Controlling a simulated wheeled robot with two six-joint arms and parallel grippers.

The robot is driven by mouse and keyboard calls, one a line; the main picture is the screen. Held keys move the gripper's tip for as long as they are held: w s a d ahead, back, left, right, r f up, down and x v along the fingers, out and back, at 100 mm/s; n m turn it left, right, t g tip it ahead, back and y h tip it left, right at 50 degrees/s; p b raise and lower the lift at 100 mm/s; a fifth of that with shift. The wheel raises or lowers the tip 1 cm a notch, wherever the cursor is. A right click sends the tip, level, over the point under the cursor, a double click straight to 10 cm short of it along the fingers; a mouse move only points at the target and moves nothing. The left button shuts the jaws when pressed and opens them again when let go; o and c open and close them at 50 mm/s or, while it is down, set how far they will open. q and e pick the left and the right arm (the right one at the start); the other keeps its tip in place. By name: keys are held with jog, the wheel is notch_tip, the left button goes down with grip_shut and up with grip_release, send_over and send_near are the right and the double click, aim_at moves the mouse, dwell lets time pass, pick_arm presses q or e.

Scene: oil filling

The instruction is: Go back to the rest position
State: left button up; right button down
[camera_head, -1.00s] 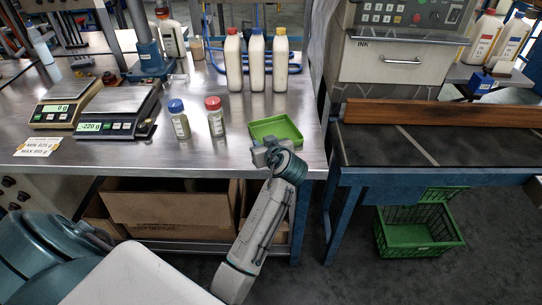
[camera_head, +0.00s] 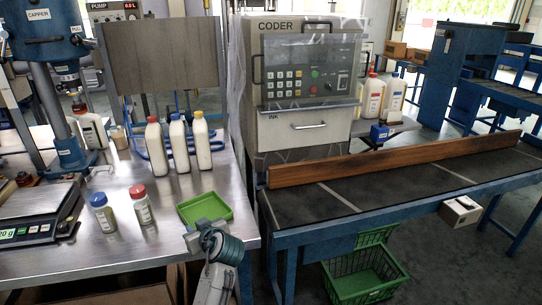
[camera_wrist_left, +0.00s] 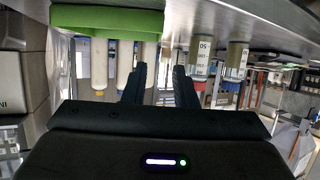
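My left gripper (camera_head: 192,240) is at the front right of the metal table, just in front of the green tray (camera_head: 205,209). In the left wrist view, which looks upside down, the gripper's two dark fingers (camera_wrist_left: 160,88) stand apart with nothing held between them. The green tray also shows in that view (camera_wrist_left: 105,20), beyond the fingers. My right gripper is in neither view.
A blue-capped jar (camera_head: 103,214) and a red-capped jar (camera_head: 141,206) stand left of the tray. Three tall white bottles (camera_head: 178,146) stand behind it. A scale (camera_head: 32,222) is at left. The conveyor (camera_head: 325,205) is at right, with a green crate (camera_head: 362,275) below.

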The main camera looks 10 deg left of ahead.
pick_arm(q)
jog(key=shift+m+g+h, duration=0.3)
jog(key=shift+m+h, duration=0.4)
jog(key=shift+m, duration=0.2)
jog(key=s+f, duration=0.2)
jog(key=s, duration=0.1)
jog(key=s+f, duration=0.3)
jog(key=s+d+f+m+g+h, duration=0.1)
jog(key=s+d+f+m+h, duration=0.15)
jog(key=s, duration=0.75)
jog(key=s+d+f+m+g+h, duration=0.2)
jog(key=s+d+m+h, duration=0.15)
jog(key=s, duration=0.65)
jog(key=s+d+f+m+g+h, duration=0.1)
jog(key=s+d+f+m+h, duration=0.2)
jog(key=s, duration=0.6)
jog(key=a+f+g+y, duration=0.1)
jog(key=a+f, duration=0.2)
jog(key=f, duration=2.5)
jog(key=s+a+f+g, duration=0.1)
jog(key=s+f, duration=1.4)
jog(key=f, duration=0.4)
jog(key=shift+s+a+f, duration=0.2)
jog(key=shift+f, duration=0.05)
